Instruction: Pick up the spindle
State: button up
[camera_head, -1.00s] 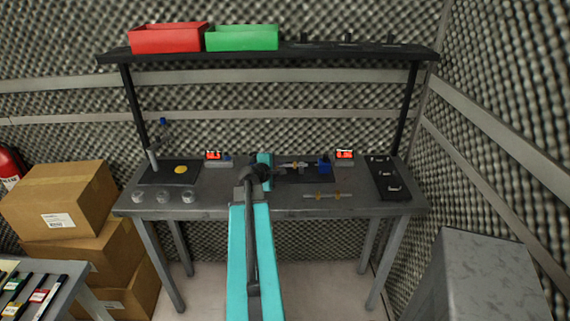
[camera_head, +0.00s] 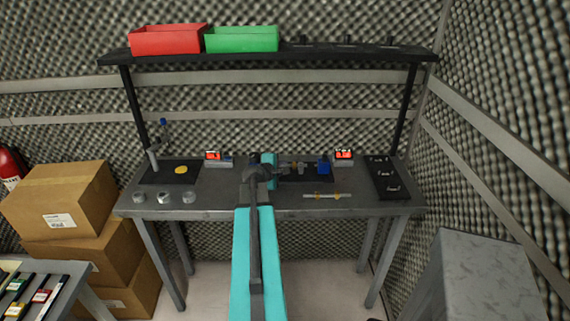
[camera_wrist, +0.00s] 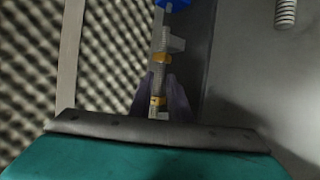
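A pale shaft with yellow bands, which looks like a spindle (camera_head: 299,165), lies at the back of the workbench, its right end by a blue block (camera_head: 323,167). It also shows in the wrist view (camera_wrist: 161,75), running up to the blue part (camera_wrist: 175,4). My gripper (camera_wrist: 160,96) has its two fingers apart, one on each side of the shaft's near end by a yellow band. I cannot see contact. In the head view my wrist hides the shaft's left end. A similar banded shaft (camera_head: 327,195) lies free near the bench's front edge.
The grey workbench (camera_head: 225,203) carries a black tray (camera_head: 383,178) at right, a dark mat (camera_head: 160,174) and several small round metal parts (camera_head: 163,197) at left. A shelf (camera_head: 340,51) above holds a red bin (camera_head: 167,40) and a green bin (camera_head: 241,39).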

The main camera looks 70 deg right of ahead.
jog(key=shift+p+x, duration=0.5)
jog(key=shift+x, duration=1.1)
grip_shut()
